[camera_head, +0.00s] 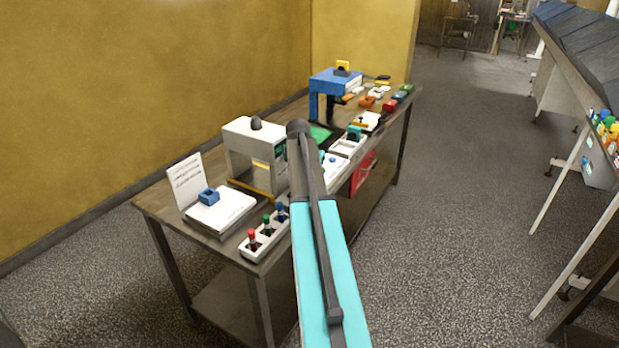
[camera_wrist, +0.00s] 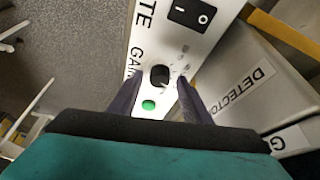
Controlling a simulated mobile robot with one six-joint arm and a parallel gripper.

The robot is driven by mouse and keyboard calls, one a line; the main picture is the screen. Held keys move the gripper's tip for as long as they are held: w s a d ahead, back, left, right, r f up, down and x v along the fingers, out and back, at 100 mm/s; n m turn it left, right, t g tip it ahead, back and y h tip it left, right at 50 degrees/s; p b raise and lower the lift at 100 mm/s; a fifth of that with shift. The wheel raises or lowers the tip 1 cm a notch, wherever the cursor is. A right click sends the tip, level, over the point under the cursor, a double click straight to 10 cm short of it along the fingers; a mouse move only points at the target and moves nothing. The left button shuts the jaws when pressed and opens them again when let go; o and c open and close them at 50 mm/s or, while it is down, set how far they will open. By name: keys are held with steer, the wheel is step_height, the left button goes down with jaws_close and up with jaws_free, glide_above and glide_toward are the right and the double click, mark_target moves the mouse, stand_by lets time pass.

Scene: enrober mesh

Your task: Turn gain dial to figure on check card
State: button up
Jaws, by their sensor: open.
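In the wrist view, the black gain dial (camera_wrist: 160,75) is a round knob on a white panel, beside partly hidden lettering that starts "GA". My gripper (camera_wrist: 160,82) is open, with one dark finger on each side of the dial. I cannot tell whether the fingers touch it. The dial's setting is not readable. A white printed card (camera_head: 187,181) stands tilted at the left end of the bench in the head view; its print is too small to read, and I cannot tell if it is the check card. My arm hides my gripper in the head view.
A green button or lamp (camera_wrist: 148,104) sits just below the dial, and a black rocker switch (camera_wrist: 190,14) above. A box labelled "DETECTOR" (camera_wrist: 245,88) is to the right. The bench (camera_head: 158,208) carries a white machine (camera_head: 240,130), a blue stand (camera_head: 333,80) and small trays.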

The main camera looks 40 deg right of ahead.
steer(key=b+v, duration=0.3)
steer(key=v, duration=1)
steer(key=shift+a+r, duration=0.2)
steer(key=shift+r, duration=0.05)
steer(key=shift+s, duration=0.1)
stand_by(0.4)
